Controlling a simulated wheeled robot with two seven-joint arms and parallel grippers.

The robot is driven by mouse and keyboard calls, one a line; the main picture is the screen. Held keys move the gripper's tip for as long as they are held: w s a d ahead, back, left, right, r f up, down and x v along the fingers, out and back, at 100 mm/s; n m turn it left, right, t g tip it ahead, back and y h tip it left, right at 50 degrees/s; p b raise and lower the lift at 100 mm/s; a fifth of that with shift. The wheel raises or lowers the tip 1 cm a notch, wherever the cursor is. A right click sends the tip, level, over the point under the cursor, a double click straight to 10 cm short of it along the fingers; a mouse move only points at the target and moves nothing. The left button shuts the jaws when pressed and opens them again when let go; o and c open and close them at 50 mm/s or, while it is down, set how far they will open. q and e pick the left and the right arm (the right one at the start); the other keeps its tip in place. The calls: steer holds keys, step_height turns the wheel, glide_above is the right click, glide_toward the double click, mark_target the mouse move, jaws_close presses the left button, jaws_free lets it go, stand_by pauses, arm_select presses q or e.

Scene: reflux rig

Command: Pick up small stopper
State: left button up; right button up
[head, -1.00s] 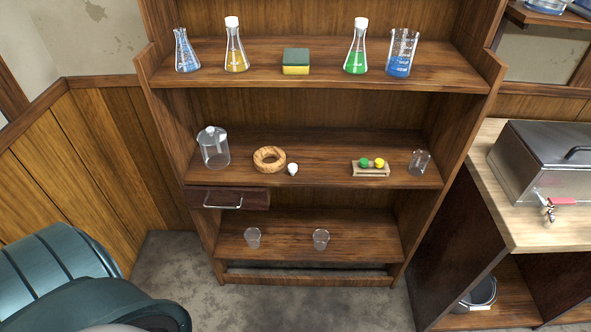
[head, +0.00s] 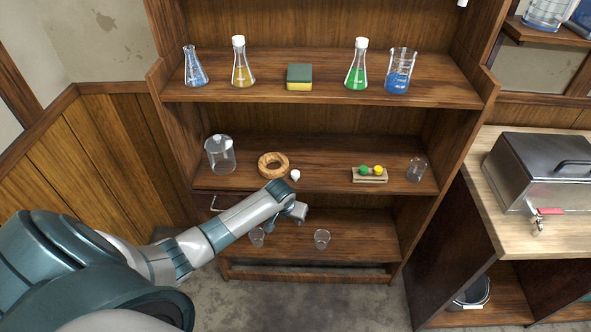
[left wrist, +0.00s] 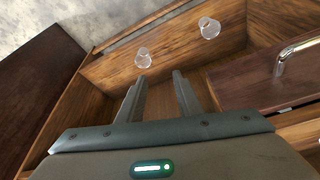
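A small white stopper-like piece (head: 295,175) sits on the middle shelf, at the right front of the cork ring (head: 273,164). A green ball-shaped top (head: 363,170) and a yellow one (head: 378,170) sit on a small wooden holder (head: 369,179) further right. My left gripper (head: 299,214) is in front of the shelves, below and apart from the white piece. In the left wrist view its two fingers (left wrist: 158,78) stand apart with nothing between them. The stopper does not show in that view. My right gripper is not in view.
A glass jar (head: 220,155) stands left of the ring, and a small glass (head: 416,169) at the right end. A drawer handle (left wrist: 299,45) is near my left gripper. Two clear cups (left wrist: 143,57) stand on the lower shelf. Flasks and a sponge (head: 299,77) fill the top shelf.

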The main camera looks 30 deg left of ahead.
arm_select(q)
steer(key=p, duration=0.2)
glide_toward(295, 173)
step_height(295, 173, down, 4)
steer(key=s+d, duration=0.2)
steer(key=d, duration=0.1)
steer(key=shift+n+y, duration=0.3)
steer(key=shift+n, duration=0.4)
steer(key=shift+w+a+r, duration=0.55)
steer(key=shift+a+r, duration=0.1)
steer(key=shift+r, duration=0.1)
steer(key=shift+w+a+r, duration=0.6)
steer(key=shift+a+r, duration=0.05)
steer(key=shift+r, duration=0.15)
steer(key=shift+x, duration=1.1)
steer(key=shift+f, duration=0.1)
steer(key=shift+p+x, duration=0.85)
steer(key=shift+p, duration=0.05)
steer(key=shift+p+x, duration=0.45)
steer(key=shift+x, duration=1.3)
